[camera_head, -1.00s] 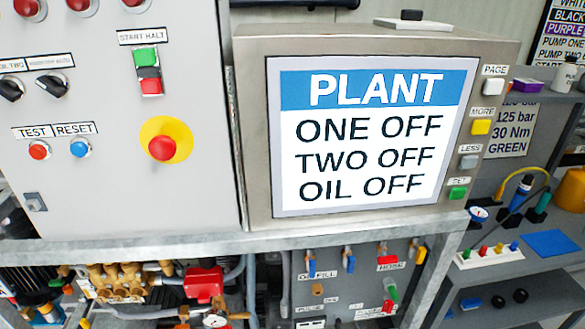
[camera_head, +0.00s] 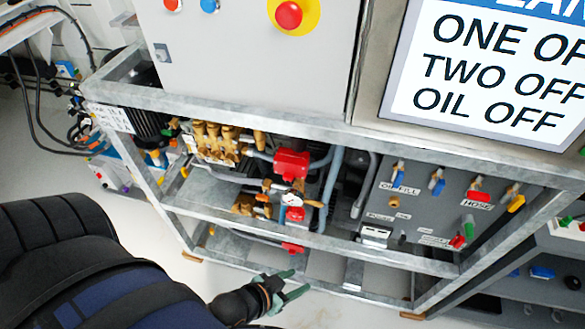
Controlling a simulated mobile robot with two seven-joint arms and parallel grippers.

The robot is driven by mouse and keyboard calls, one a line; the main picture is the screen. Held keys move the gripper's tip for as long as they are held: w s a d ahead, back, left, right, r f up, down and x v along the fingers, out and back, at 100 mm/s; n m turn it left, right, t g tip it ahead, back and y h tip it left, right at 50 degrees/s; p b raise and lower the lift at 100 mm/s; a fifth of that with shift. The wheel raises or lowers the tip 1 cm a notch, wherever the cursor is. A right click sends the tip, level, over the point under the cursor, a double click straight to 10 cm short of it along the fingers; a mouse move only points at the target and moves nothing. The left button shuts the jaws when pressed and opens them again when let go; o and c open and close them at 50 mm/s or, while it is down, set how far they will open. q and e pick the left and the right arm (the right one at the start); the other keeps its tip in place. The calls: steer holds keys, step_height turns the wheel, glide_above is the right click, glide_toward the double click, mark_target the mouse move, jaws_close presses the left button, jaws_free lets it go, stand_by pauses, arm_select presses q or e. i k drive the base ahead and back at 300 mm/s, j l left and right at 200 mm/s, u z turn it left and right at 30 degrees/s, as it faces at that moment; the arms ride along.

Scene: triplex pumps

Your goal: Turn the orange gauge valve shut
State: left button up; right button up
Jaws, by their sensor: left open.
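A small orange handle (camera_head: 262,198) shows beside a round gauge (camera_head: 289,199) among the pump fittings inside the metal frame. It is small, and I cannot tell its exact position. Another orange-yellow handle (camera_head: 516,203) is on the grey valve panel (camera_head: 425,205) at the right. My left gripper (camera_head: 297,280) is open and empty, low in front of the frame's lower rail, below the gauge and apart from it. My right gripper is not in view.
The frame's upper rail (camera_head: 300,128) and lower rail (camera_head: 330,242) run in front of the pump fittings. A red block (camera_head: 291,164) and brass pump head (camera_head: 212,142) sit behind. The plant screen (camera_head: 490,75) is above right. Floor at the front is clear.

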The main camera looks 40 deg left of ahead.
mark_target(263, 197)
steer(key=u, duration=1.05)
steer(key=j, duration=1.05)
steer(key=i+j, duration=0.1)
steer(key=j, duration=1)
steer(key=k+u, duration=0.05)
